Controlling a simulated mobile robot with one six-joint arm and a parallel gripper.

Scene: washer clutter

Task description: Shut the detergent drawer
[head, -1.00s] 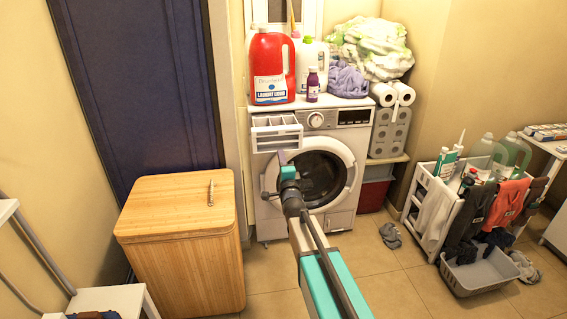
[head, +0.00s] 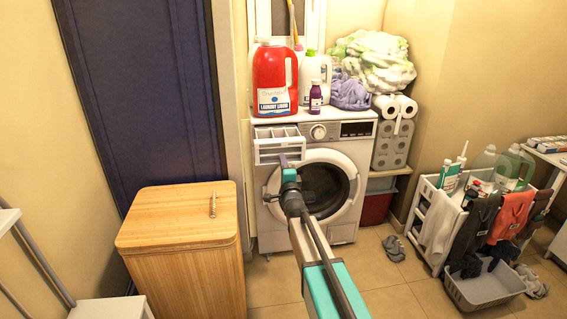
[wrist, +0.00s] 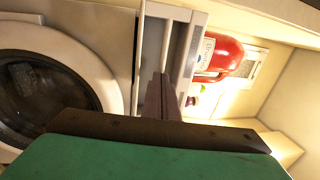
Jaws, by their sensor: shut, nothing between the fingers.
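The detergent drawer (head: 280,145) is pulled out at the top left of the white washing machine (head: 342,149). Its open compartments show from above. In the wrist view the drawer (wrist: 168,50) sticks out at the upper middle. My gripper (head: 284,160) is shut and empty. In the head view its tip is just below the drawer's front, near its middle. In the wrist view the shut fingers (wrist: 162,98) overlap the drawer's front. I cannot tell whether they touch it.
A red detergent bottle (head: 274,80), a white jug (head: 314,75) and a small purple bottle (head: 315,97) stand on the washer. A wooden hamper (head: 180,218) stands to the left. A crowded white rack (head: 436,220) is at the right.

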